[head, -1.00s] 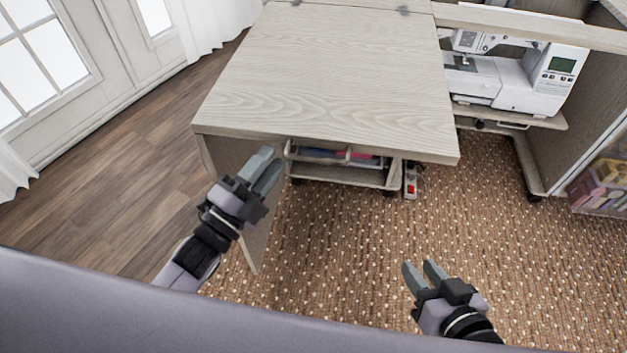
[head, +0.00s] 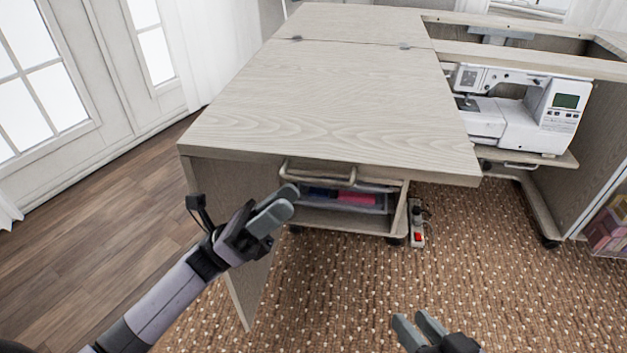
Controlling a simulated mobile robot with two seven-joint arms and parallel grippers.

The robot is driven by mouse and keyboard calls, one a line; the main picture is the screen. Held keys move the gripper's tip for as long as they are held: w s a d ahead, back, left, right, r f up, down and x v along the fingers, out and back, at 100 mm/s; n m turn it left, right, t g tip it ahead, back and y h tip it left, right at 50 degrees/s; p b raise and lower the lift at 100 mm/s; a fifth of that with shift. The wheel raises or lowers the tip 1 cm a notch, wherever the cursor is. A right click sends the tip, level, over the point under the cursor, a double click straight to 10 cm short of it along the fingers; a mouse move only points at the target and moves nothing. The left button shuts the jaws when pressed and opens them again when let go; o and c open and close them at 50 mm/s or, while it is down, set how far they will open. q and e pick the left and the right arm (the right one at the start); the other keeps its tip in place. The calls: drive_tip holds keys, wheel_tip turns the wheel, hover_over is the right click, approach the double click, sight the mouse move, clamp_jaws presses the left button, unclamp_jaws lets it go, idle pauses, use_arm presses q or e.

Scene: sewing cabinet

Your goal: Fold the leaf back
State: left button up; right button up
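The leaf (head: 330,105) is a pale wood-grain panel lying level, joined by hinges (head: 405,47) to the cabinet top behind it. A support panel (head: 228,205) stands under its left side. My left gripper (head: 283,203) is in front of and below the leaf's front edge, left of its middle, apart from it. Its two fingers look close together, and I cannot tell whether there is a gap. My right gripper (head: 418,322) is low at the bottom edge, over the carpet, with its fingers apart and nothing between them.
A white sewing machine (head: 520,115) sits on a shelf to the right of the leaf. A drawer unit (head: 345,200) on casters stands beneath the leaf. A power strip (head: 417,225) lies beside it. Carpet (head: 340,290) in front is clear.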

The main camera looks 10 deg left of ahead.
sight(314, 180)
use_arm(q)
drive_tip(key=shift+x, duration=3.5)
clamp_jaws()
